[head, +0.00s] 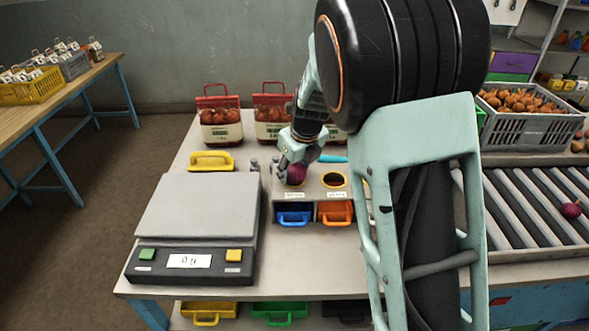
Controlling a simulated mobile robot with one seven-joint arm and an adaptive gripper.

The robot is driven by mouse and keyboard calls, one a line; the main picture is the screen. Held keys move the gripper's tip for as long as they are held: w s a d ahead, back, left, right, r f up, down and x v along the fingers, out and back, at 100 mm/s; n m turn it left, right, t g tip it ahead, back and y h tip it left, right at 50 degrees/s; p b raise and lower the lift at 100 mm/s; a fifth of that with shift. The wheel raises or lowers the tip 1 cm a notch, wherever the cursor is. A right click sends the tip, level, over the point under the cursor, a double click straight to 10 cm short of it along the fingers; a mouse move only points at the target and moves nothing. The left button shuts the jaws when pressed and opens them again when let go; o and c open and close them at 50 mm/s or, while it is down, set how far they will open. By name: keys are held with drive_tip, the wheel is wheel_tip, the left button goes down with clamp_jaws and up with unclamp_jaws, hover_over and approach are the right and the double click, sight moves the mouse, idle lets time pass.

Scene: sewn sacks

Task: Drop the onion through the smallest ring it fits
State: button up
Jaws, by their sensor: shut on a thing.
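My gripper (293,163) is shut on a purple-red onion (296,174). It holds the onion at the left ring of the ring box (313,195), on the table's middle. The onion and gripper hide most of that left ring, and I cannot tell whether the onion touches it. A ring with a yellow rim (334,180) shows to the right, with a dark opening. My arm hides the box's right part. A blue drawer (294,215) and an orange drawer (335,212) sit below the two rings. Their labels are too small to read.
A scale (197,215) stands left of the box. Sacks of onions (221,120) stand behind. Another onion (571,209) lies on the roller conveyor (520,215) at right, below a grey crate (532,126). A yellow-handled object (211,160) lies behind the scale.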

drive_tip(key=o, duration=1.3)
drive_tip(key=v, duration=1.2)
